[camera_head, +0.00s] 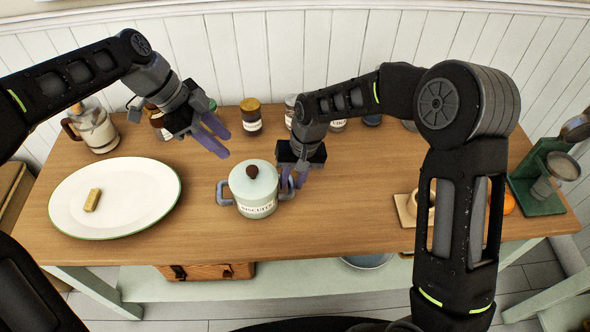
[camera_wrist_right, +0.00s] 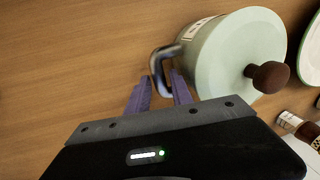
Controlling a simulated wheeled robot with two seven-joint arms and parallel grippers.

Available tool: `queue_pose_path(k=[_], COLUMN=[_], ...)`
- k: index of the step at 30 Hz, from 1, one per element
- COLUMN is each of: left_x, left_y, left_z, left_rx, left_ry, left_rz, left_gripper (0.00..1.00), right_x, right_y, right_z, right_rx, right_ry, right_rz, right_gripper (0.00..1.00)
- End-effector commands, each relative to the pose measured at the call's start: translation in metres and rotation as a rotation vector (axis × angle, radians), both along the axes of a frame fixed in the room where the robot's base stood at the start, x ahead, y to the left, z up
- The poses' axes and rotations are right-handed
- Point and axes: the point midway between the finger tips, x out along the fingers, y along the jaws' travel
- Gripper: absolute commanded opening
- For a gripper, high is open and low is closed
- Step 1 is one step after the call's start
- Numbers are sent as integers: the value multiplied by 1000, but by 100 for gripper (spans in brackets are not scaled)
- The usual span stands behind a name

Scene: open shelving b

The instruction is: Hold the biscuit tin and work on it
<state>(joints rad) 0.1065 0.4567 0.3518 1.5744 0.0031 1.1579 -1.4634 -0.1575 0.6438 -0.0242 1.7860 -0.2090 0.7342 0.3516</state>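The biscuit tin (camera_head: 252,195) is a pale green pot with a lid, a brown knob, a BISCUITS label and two blue-grey side handles. It stands upright on the table, lid on. My right gripper (camera_head: 293,181) points down at its right handle. In the right wrist view, the handle (camera_wrist_right: 159,66) reaches between the fingers of the right gripper (camera_wrist_right: 160,84), which stand apart with a gap visible. The tin (camera_wrist_right: 225,60) lies just beyond. My left gripper (camera_head: 219,140) is open and empty, above the table to the upper left of the tin.
A white oval platter (camera_head: 140,205) with a tan block (camera_head: 93,200) lies left. A jug (camera_head: 95,130) and several jars, including a yellow-lidded one (camera_head: 251,117), line the back. A green stand (camera_head: 540,185) is at the far right. The table in front of the tin is clear.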

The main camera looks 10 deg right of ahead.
Motion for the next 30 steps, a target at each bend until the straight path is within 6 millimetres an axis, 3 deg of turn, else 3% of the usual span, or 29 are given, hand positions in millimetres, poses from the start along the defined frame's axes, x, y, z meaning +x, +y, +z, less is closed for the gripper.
queue_pose_path(k=[4, 13, 23, 30], left_x=[0, 0, 0, 0], left_y=[0, 0, 0, 0], left_z=[0, 0, 0, 0], left_rx=[0, 0, 0, 0], left_ry=[0, 0, 0, 0], left_rz=[0, 0, 0, 0], left_gripper=[36, 36, 36, 36], right_x=[0, 0, 0, 0], right_y=[2, 2, 3, 3], right_z=[-11, -13, -13, -13], right_rx=[0, 0, 0, 0], right_ry=[0, -1, -1, -1], right_rz=[0, 1, 1, 1], right_gripper=[27, 27, 0, 0])
